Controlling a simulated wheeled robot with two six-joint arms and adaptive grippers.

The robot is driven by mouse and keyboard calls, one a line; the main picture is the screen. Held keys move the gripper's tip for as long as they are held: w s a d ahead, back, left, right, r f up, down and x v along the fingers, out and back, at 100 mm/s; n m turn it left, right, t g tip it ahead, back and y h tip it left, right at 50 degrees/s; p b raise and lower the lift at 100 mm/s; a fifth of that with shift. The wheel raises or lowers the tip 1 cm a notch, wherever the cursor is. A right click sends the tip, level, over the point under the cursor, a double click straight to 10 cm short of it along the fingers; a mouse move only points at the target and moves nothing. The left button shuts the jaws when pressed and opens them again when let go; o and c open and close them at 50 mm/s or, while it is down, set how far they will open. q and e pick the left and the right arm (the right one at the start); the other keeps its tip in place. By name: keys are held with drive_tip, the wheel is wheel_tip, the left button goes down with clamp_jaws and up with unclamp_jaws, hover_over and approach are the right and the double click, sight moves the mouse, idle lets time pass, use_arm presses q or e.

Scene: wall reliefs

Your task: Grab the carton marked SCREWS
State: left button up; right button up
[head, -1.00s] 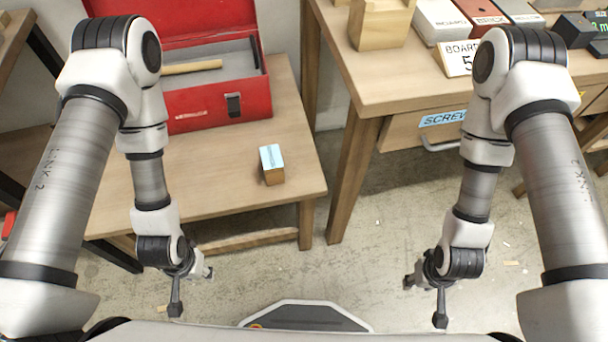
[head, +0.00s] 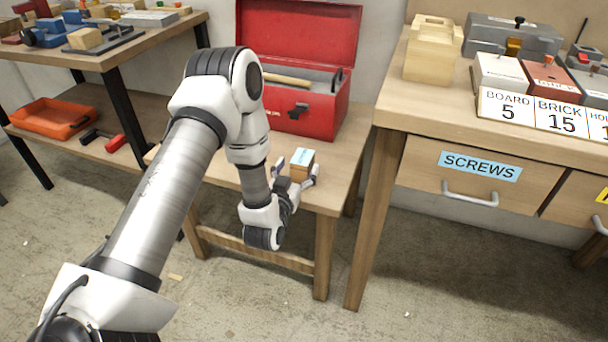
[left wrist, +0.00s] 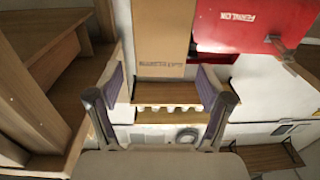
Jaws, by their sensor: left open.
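A small brown carton (head: 301,158) with a light blue top stands on the low wooden table in front of the red toolbox. Its marking is too small to read in the head view. My left gripper (head: 297,170) is open, with one finger on each side of the carton's near end. In the left wrist view, the open fingers (left wrist: 162,88) frame a brown cardboard face (left wrist: 163,35), seemingly the carton, with small unreadable print. Whether the fingers touch it I cannot tell. My right gripper is out of view.
The open red toolbox (head: 297,110) stands close behind the carton. A workbench at right has a drawer (head: 425,175) labelled SCREWS. A shelf at left holds an orange tray (head: 52,118). The floor in front is mostly clear.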

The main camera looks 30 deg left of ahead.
sight(307, 150)
use_arm(q)
drive_tip(key=x, duration=0.4)
drive_tip(key=shift+w+f+b, duration=0.1)
drive_tip(key=shift+w+b, duration=0.3)
drive_tip(key=c, duration=1.4)
